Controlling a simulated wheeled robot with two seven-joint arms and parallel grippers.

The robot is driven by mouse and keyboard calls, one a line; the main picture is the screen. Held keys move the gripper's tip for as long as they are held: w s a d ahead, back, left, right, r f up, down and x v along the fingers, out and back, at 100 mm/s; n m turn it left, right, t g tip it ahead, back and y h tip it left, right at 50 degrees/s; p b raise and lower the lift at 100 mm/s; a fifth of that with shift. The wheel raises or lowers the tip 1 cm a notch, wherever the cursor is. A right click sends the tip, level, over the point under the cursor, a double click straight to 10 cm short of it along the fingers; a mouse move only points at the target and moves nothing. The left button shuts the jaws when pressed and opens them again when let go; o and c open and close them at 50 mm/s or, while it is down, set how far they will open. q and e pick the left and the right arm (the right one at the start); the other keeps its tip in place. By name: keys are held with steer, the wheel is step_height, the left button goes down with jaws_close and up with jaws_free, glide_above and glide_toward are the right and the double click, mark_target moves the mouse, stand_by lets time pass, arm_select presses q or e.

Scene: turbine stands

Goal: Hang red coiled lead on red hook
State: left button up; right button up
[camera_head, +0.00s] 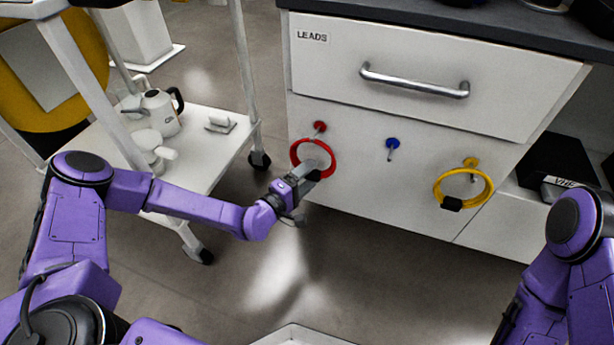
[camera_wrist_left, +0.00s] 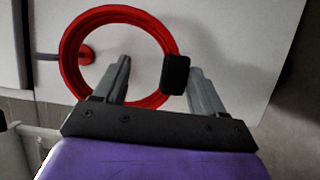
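The red coiled lead (camera_head: 297,149) is a ring in front of the cabinet, just below the red hook (camera_head: 319,127). My left gripper (camera_head: 309,172) is at the ring's lower side. In the left wrist view its fingers (camera_wrist_left: 158,72) stand apart. The ring (camera_wrist_left: 72,72) passes between them, and its black band (camera_wrist_left: 175,74) is close to the right finger, with a gap to the left one. The red hook base (camera_wrist_left: 86,55) shows through the ring and its grey rod crosses the ring's left edge; whether the rod passes through the ring is unclear. My right gripper is out of view.
A blue hook (camera_head: 392,143) is bare to the right. A yellow coil (camera_head: 438,188) is at the yellow hook (camera_head: 471,162). A drawer handle (camera_head: 414,82) juts out above. A white cart (camera_head: 205,150) with a kettle (camera_head: 163,112) stands left.

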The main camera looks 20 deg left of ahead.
arm_select(q)
steer(key=p+v, duration=0.4)
steer(key=v, duration=0.3)
stand_by(0.6)
